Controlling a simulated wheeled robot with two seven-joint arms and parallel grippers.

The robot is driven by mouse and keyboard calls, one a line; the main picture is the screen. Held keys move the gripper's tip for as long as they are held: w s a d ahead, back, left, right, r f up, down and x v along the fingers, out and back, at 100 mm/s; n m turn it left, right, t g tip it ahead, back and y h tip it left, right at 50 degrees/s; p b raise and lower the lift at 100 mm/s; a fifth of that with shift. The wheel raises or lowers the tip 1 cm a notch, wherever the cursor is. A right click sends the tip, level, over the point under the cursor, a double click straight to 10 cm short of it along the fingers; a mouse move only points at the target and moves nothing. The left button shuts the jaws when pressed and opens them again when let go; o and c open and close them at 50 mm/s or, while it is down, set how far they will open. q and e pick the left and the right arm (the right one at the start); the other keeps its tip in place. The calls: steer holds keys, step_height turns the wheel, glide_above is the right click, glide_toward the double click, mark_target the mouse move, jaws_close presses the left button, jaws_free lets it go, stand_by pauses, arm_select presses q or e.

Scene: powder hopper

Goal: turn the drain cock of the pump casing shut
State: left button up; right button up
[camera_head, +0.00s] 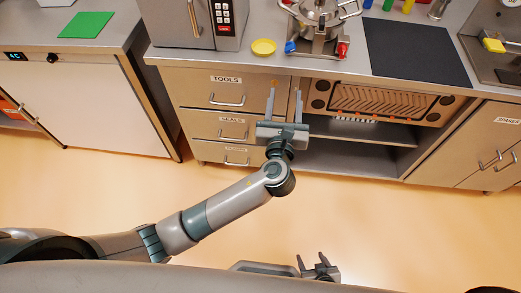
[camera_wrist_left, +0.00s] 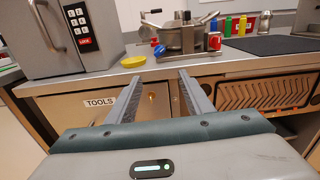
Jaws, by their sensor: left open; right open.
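A metal vessel with clamps and side handles (camera_head: 317,17) stands on the counter at the top middle of the head view; I take it for the pump casing. It also shows in the left wrist view (camera_wrist_left: 181,38). A blue part (camera_head: 290,46) is at its lower left and a red part (camera_head: 342,50) at its lower right; I cannot tell which is the drain cock or how it is turned. My left gripper (camera_head: 284,92) is open and empty, in front of the counter's edge, apart from the casing. My right gripper (camera_head: 311,260) is open and empty, low near my base.
A yellow dish (camera_head: 263,47) lies left of the casing, near a grey appliance with a red-marked keypad (camera_head: 222,16). A dark mat (camera_head: 415,50) lies to the right. Drawers (camera_head: 222,96) and an open shelf (camera_head: 372,131) are below the counter. The floor is clear.

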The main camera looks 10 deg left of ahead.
arm_select(q)
steer(key=s+a+f+n+g+p, duration=0.1)
steer(key=a+f+n+g, duration=0.2)
steer(key=f, duration=0.9)
steer(key=s+a+f+n+g, duration=0.1)
steer(key=a+f+n+g, duration=0.2)
steer(key=f, duration=0.9)
steer(key=shift+a+f+n+p, duration=0.25)
steer(key=shift+n+p, duration=0.15)
steer(key=shift+n, duration=0.3)
arm_select(e)
steer(key=shift+r, duration=0.95)
arm_select(q)
steer(key=shift+s, duration=0.1)
